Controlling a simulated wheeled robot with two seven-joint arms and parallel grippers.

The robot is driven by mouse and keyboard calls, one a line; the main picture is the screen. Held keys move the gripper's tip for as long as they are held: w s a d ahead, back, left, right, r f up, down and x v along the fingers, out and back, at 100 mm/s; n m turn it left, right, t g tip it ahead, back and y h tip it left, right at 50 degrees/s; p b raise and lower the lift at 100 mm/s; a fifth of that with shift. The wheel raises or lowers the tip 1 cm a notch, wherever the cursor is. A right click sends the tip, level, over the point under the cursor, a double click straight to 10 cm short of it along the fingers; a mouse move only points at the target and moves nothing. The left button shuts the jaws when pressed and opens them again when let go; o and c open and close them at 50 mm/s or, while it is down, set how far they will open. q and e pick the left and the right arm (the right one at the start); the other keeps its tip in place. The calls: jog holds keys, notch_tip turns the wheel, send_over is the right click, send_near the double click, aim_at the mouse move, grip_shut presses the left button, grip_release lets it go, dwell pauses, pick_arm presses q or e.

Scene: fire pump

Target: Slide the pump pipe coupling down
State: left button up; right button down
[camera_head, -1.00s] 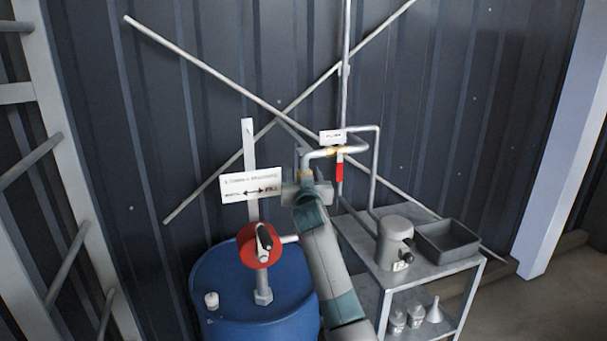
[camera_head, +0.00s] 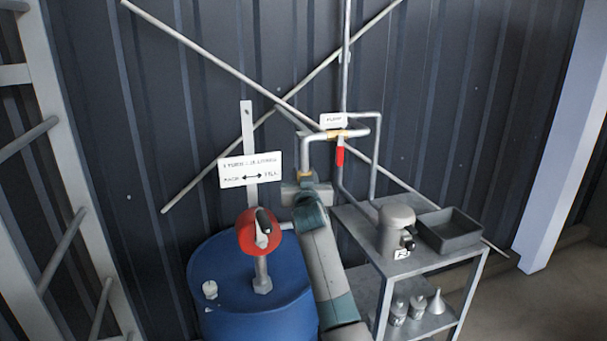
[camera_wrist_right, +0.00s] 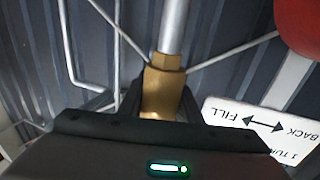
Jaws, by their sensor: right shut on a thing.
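The brass pipe coupling (camera_head: 305,177) sits on the lower end of a grey vertical pipe (camera_head: 305,157) at the middle of the head view. My right gripper (camera_head: 303,188) is at the coupling, its arm rising from the bottom. In the right wrist view, the brass coupling (camera_wrist_right: 164,90) lies between the dark fingers of my right gripper (camera_wrist_right: 160,108), which is shut on it. The grey pipe comes out of its far end. The coupling's near end is hidden by the gripper body. My left gripper is not in view.
A blue drum (camera_head: 255,305) with a red disc and lever (camera_head: 258,232) stands left of my arm. A white sign (camera_head: 250,170) is close beside the gripper. A metal cart (camera_head: 425,262) with a grey pump (camera_head: 396,230) and dark tray (camera_head: 448,230) stands right.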

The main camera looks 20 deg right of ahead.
jog(key=shift+f, duration=0.4)
jog(key=c, duration=1.3)
grip_release()
jog(key=shift+r, duration=0.1)
jog(key=shift+s, duration=0.15)
jog(key=shift+b+v, duration=2.4)
jog(key=shift+v, duration=6.15)
jog(key=shift+r, duration=0.1)
